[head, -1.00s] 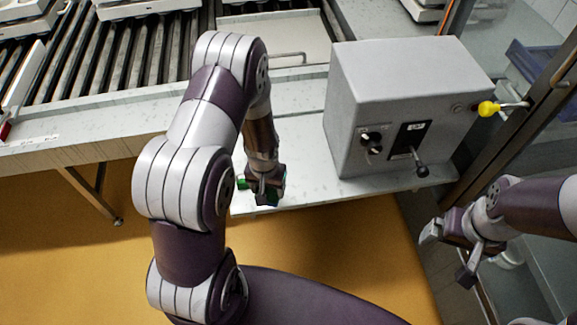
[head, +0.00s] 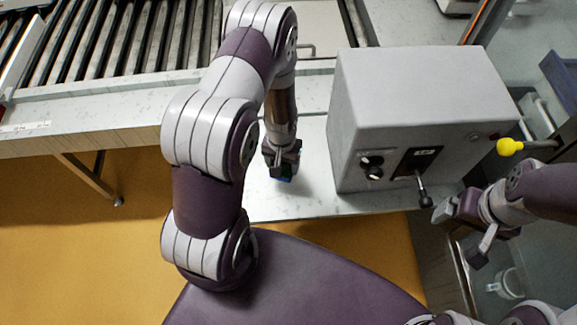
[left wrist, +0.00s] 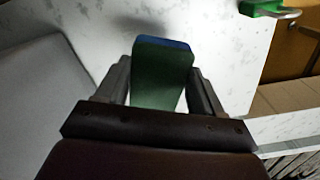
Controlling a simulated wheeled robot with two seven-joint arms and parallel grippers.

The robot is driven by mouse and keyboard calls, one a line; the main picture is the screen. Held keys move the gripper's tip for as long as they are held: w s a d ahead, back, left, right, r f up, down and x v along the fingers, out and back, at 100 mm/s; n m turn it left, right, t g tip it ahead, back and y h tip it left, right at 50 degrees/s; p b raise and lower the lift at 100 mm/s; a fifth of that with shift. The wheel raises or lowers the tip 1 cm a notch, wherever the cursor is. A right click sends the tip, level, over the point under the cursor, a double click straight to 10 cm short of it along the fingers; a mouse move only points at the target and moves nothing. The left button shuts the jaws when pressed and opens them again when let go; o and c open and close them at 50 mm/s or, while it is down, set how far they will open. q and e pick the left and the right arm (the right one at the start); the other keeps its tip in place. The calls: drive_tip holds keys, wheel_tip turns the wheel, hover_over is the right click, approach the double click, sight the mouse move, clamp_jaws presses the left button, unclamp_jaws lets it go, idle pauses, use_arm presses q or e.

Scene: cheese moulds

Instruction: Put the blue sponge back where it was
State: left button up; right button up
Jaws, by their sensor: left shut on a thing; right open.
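My left gripper (head: 283,172) is over the pale speckled worktop, left of the grey control box. It is shut on the blue sponge (head: 285,179), of which only a small blue part shows below the fingers. In the left wrist view the sponge (left wrist: 160,75) is between the two fingers, with a green face toward the camera and a blue far edge. Whether it touches the worktop (left wrist: 225,45) I cannot tell. My right gripper (head: 462,230) is open and empty at the right, below the control box's lever.
A roller conveyor (head: 120,50) lies behind at left. A green object with a metal loop (left wrist: 262,6) is at the worktop's edge. Worktop near the sponge is clear.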

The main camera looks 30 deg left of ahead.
use_arm(q)
drive_tip(key=f, duration=0.7)
drive_tip(key=shift+s, duration=0.3)
drive_tip(key=shift+r, duration=0.1)
drive_tip(key=shift+s, duration=0.15)
drive_tip(key=o, duration=1)
wheel_tip(320, 180, up, 17)
drive_tip(key=d, duration=0.1)
wheel_tip(320, 180, up, 6)
drive_tip(key=f+m, duration=0.1)
hover_over(285, 170)
drive_tip(key=s+d, duration=0.1)
drive_tip(key=d, duration=0.1)
drive_tip(key=shift+m+t, duration=0.5)
drive_tip(key=shift+t, duration=0.2)
drive_tip(key=s+r, duration=0.2)
drive_tip(key=s+d+r, duration=0.1)
drive_tip(key=s+r, duration=0.3)
drive_tip(key=shift+s+d+r, duration=0.15)
drive_tip(key=shift+d+r, duration=0.25)
